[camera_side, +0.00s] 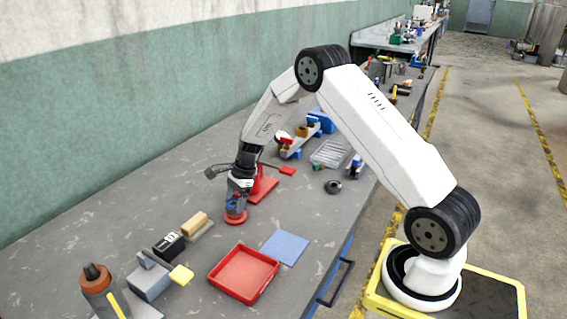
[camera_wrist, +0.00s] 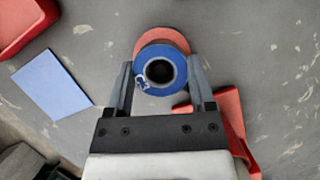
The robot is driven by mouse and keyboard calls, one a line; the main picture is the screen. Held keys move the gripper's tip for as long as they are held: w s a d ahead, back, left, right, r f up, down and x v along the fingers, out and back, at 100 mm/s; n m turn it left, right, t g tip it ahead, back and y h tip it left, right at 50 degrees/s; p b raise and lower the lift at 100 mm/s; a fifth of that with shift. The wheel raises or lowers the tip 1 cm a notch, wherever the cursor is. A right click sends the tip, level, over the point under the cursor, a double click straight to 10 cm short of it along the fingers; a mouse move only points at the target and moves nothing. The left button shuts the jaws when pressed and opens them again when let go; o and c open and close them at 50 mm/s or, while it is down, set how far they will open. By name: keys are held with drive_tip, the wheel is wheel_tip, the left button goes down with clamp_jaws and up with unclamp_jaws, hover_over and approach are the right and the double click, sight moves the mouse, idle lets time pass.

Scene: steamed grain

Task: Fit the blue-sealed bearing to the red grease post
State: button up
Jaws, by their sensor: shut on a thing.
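My gripper (camera_side: 238,196) points down over the bench and is shut on the blue-sealed bearing. In the wrist view its two fingers (camera_wrist: 160,82) grip the bearing from both sides. The bearing (camera_wrist: 141,66) is a blue ring with a dark bore; in the side view a bit of blue shows between the fingers. The round red base of the grease post (camera_side: 236,220) stands on the bench right below my gripper. In the wrist view part of this red base (camera_wrist: 164,35) shows past the bearing's upper edge. I cannot tell whether the post's shaft is inside the bore.
A red stand (camera_side: 263,186) is close behind my gripper. A red tray (camera_side: 215,277) and blue cloth (camera_side: 284,248) lie in front; blocks (camera_side: 148,283) and a bottle (camera_side: 101,292) stand front left.

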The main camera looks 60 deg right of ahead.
drive_tip(key=shift+f, duration=0.2)
idle(0.5)
drive_tip(key=o, duration=1.3)
drive_tip(key=shift+o, duration=0.2)
drive_tip(key=w+v, duration=0.1)
drive_tip(key=v, duration=0.6)
drive_tip(key=shift+s+r, duration=0.35)
drive_tip(key=shift+s, duration=0.2)
drive_tip(key=shift+d, duration=0.1)
drive_tip(key=s+a+r+n+h, duration=0.2)
drive_tip(key=s+a+n, duration=0.4)
drive_tip(key=s+n, duration=0.4)
drive_tip(key=s+a+r+n+t+h, duration=0.1)
drive_tip(key=s+a+r+n+h, duration=0.1)
drive_tip(key=s+a+n, duration=0.5)
drive_tip(key=s+n, duration=0.4)
drive_tip(key=shift+n, duration=0.3)
